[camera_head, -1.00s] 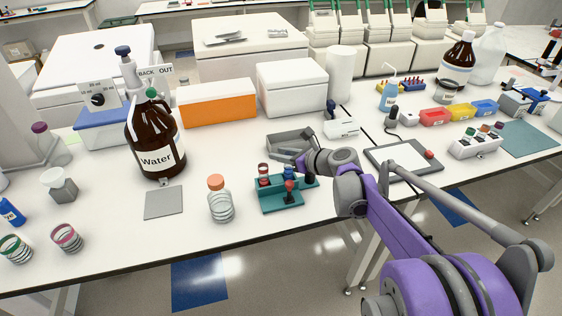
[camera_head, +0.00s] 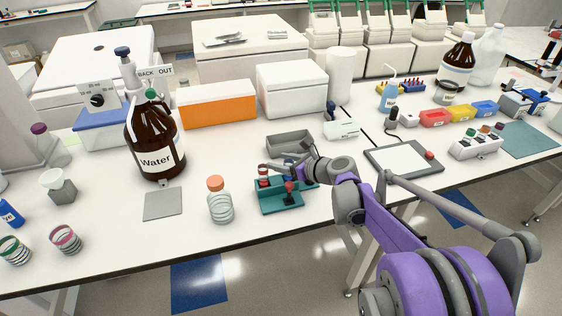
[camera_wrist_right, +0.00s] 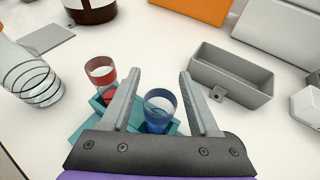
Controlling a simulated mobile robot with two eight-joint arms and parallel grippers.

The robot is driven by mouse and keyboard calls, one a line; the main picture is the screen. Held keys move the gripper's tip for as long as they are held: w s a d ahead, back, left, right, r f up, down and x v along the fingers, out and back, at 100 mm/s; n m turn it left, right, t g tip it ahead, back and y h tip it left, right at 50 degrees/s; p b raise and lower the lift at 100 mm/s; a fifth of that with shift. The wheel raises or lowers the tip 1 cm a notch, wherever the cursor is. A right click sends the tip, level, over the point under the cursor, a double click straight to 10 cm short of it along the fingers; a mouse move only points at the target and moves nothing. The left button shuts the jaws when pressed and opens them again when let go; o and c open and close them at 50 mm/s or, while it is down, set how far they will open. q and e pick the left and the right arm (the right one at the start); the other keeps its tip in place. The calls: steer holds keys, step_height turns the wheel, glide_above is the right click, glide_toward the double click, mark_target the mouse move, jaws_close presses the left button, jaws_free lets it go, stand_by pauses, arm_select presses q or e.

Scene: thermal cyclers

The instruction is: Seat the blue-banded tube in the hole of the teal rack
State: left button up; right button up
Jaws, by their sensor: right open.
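The teal rack (camera_head: 279,209) lies near the front of the bench; part of it also shows in the wrist view (camera_wrist_right: 82,138). The blue-banded tube (camera_wrist_right: 160,108) stands upright between my right fingers in the wrist view, with clear space on both sides. Its foot is hidden by my gripper, so I cannot tell how it sits in the rack. A red-banded tube (camera_wrist_right: 101,74) stands at the rack, outside my left-hand finger; it also shows in the head view (camera_head: 263,172). My right gripper (camera_wrist_right: 158,73) is open over the rack. My left gripper is not in view.
A grey open bin (camera_head: 290,141) is just behind the rack. An orange-capped bottle (camera_head: 219,202) stands left of it, with a grey plate (camera_head: 163,204) beyond. A balance-like pad (camera_head: 403,159) lies to the right. Bare bench lies in front of the bottle.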

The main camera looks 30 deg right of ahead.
steer(key=shift+r, duration=0.25)
steer(key=v, duration=1.2)
steer(key=shift+a, duration=0.15)
steer(key=s+a+f+n+g+p, duration=0.2)
steer(key=s+a+f+n+g, duration=0.15)
steer(key=a+n, duration=0.45)
steer(key=s+a+f+n+g+p, duration=0.1)
steer(key=s+a+f+n+g, duration=0.1)
steer(key=s+a+n, duration=0.4)
steer(key=s+a+f+n+g+h+p, duration=0.2)
steer(key=s+n, duration=0.7)
steer(key=n, duration=0.9)
steer(key=shift+a+f+n+h+p, duration=0.3)
steer(key=shift+a+f+h, duration=0.7)
steer(key=shift+a, duration=0.25)
